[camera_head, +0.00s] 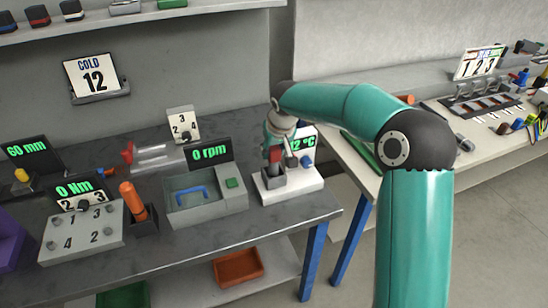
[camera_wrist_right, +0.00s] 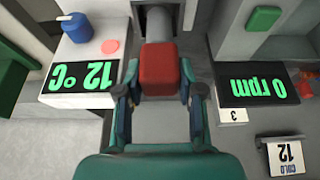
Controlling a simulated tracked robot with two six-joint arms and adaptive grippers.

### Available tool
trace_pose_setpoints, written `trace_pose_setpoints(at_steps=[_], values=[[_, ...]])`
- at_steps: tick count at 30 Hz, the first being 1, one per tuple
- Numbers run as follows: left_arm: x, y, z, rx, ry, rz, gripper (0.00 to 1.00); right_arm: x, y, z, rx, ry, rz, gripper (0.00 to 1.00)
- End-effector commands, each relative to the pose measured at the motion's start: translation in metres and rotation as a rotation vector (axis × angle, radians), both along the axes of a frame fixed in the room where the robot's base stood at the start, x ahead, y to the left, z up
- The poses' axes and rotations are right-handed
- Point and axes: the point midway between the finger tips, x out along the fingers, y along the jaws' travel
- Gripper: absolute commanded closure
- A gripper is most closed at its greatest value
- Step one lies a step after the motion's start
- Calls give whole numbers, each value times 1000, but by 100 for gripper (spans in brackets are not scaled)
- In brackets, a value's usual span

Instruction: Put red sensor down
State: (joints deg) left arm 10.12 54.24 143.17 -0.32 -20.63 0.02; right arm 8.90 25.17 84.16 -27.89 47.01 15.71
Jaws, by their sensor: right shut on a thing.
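The red sensor (camera_head: 275,154) is a small red block, which also shows in the right wrist view (camera_wrist_right: 160,68). My right gripper (camera_head: 278,147) is shut on it, with one finger on each side of the block in the wrist view (camera_wrist_right: 161,92). In the head view the sensor is over the grey cup (camera_head: 273,178) on the white station with the 12 °C display (camera_head: 307,141). Whether its lower end is inside the cup or above it I cannot tell. My left gripper is not in view.
Left of the station stands the 0 rpm machine (camera_head: 208,153) with a blue handle. An orange-handled tool (camera_head: 133,201) stands in a dark holder. A numbered grey board (camera_head: 83,232) lies at the left. The wall shelf (camera_head: 150,14) holds several small blocks.

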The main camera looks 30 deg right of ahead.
Motion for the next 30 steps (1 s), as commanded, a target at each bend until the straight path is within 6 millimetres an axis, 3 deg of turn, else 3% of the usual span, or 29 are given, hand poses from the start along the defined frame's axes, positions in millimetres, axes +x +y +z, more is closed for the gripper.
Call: trace_pose_setpoints(at_steps=[6, 17, 18, 21, 22, 30], values=[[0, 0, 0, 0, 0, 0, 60, 0, 0, -28, 0, 1, 0, 99], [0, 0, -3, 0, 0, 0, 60, 0, 0, -33, 0, 0, 0, 99], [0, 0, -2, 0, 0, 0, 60, 0, 0, -32, 0, 0, 0, 58], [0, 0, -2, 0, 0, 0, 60, 0, 0, -31, 0, 0, 0, 42], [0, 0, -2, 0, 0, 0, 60, 0, 0, -31, 0, 0, 0, 38], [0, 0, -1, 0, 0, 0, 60, 0, 0, -31, 0, 0, 0, 38]])
